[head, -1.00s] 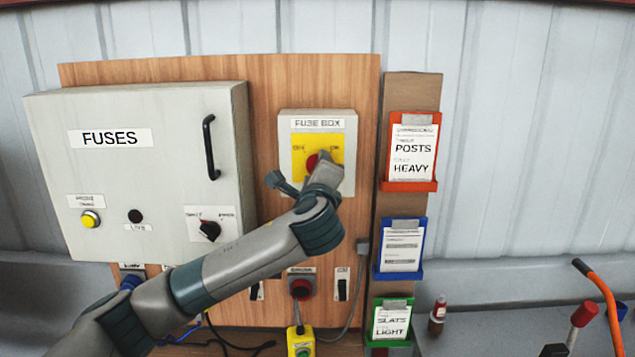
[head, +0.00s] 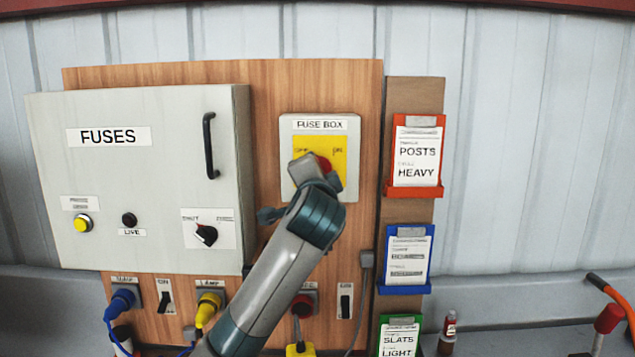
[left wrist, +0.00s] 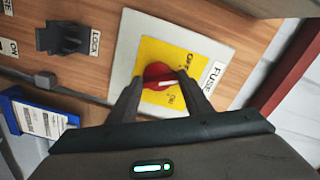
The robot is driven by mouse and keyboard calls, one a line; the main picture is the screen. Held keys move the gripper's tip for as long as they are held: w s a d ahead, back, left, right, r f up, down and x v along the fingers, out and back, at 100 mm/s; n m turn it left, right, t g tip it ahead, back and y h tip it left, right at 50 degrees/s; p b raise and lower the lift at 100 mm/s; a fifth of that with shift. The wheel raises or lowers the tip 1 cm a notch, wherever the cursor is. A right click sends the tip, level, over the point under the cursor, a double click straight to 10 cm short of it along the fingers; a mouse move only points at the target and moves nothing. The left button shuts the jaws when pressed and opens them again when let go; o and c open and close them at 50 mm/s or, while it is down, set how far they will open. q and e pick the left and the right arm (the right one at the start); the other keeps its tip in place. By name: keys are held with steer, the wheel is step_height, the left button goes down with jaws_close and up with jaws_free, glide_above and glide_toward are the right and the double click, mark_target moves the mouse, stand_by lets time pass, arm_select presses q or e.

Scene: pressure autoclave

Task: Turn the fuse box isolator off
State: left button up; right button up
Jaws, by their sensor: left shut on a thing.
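The fuse box isolator (head: 287,131) is a pale box with a yellow plate (head: 336,150) marked OFF on the left and ON on the right. Its red knob (head: 323,162) is partly hidden in the head view by my left gripper (head: 310,168). In the left wrist view the red knob (left wrist: 158,72) sits between the two fingers of my left gripper (left wrist: 160,85), which is shut on it. A white mark on the knob lies between the OFF and ON words; its exact setting is hard to tell. My right gripper is not in view.
A FUSES cabinet (head: 130,190) with a black handle (head: 209,146) stands left of the isolator. Switches and plugs, including a yellow plug (head: 207,306), sit below. Orange (head: 416,190), blue (head: 404,288) and green card holders hang on the right.

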arm_select(q)
steer(key=n, duration=0.1)
steer(key=n+b, duration=0.1)
steer(key=n, duration=0.1)
steer(key=shift+f, duration=0.3)
steer(key=shift+n, duration=0.4)
steer(key=o, duration=1.1)
steer(key=shift+c, duration=0.2)
steer(key=shift+r, duration=0.1)
steer(key=shift+s, duration=0.1)
